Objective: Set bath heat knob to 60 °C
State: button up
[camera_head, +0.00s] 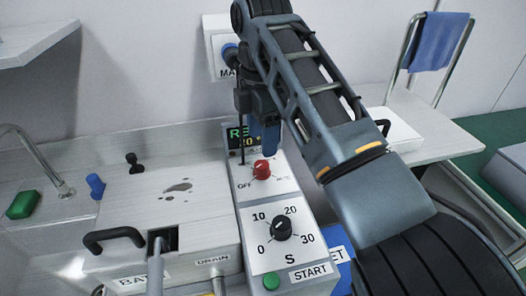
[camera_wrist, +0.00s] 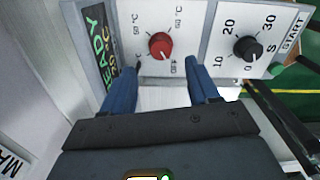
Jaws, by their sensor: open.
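The red bath heat knob (camera_head: 261,169) sits on the white sloped control panel, with an OFF label at its lower left in the head view. In the wrist view the red knob (camera_wrist: 160,46) is ringed by OFF and temperature labels, too small to read surely. A pale mark on it seems to face OFF. My gripper (camera_head: 262,142) is at the panel's upper end, just beyond the knob in the head view. In the wrist view its two blue fingers (camera_wrist: 162,82) are apart, with the knob ahead between them and not gripped.
A black timer knob (camera_head: 282,228) marked 0 to 30 S and a green START button (camera_head: 271,281) lie nearer on the panel. A lit display (camera_wrist: 99,42) reads READY and about 20 °C.

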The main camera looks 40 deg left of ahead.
aim_at(262, 164)
jog(key=shift+f, duration=3.55)
jog(key=c, duration=1)
